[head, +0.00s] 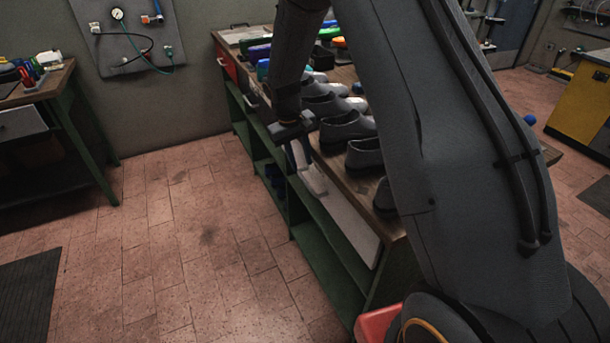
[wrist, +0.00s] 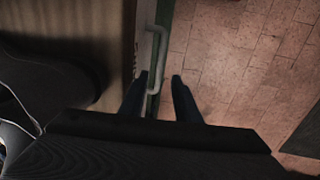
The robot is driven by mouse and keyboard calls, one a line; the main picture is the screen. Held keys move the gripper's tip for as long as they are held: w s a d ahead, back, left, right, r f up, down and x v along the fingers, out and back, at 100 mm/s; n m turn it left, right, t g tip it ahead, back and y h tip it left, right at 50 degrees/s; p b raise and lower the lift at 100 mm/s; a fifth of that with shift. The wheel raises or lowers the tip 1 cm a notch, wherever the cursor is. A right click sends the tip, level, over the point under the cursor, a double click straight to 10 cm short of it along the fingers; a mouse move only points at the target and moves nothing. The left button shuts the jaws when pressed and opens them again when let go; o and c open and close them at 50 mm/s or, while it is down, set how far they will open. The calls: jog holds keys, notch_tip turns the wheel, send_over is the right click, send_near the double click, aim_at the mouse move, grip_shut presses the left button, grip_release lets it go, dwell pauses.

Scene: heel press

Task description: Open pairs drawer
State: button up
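The workbench's front carries a pale grey drawer front (head: 350,232) at its near end, which seems to be the pairs drawer; no label is readable. It looks closed. A pale bar handle (wrist: 158,50) stands out from the bench front in the wrist view. My gripper (head: 301,156) points down at the bench's front edge. In the wrist view its two dark fingers (wrist: 158,82) are apart, one on each side of the handle's near end. I cannot tell whether either finger touches it.
Several grey shoes (head: 347,132) stand in a row on the bench top, close behind my gripper. Green-framed open shelves lie below the drawers. A red drawer (head: 228,67) is at the far end. The tiled floor (head: 200,235) left of the bench is clear. Another bench (head: 62,140) stands at left.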

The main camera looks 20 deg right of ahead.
aim_at(306, 181)
jog(key=shift+w+d+f+p, duration=0.1)
jog(key=shift+d+f+p, duration=0.25)
jog(key=shift+f, duration=0.9)
jog(key=shift+d+f+p, duration=0.15)
jog(key=shift+f+p, duration=0.25)
jog(key=shift+f, duration=0.85)
jog(key=shift+w+d+f+p, duration=0.1)
jog(key=shift+d+f+p, duration=0.25)
jog(key=shift+f, duration=0.9)
jog(key=shift+a, duration=0.1)
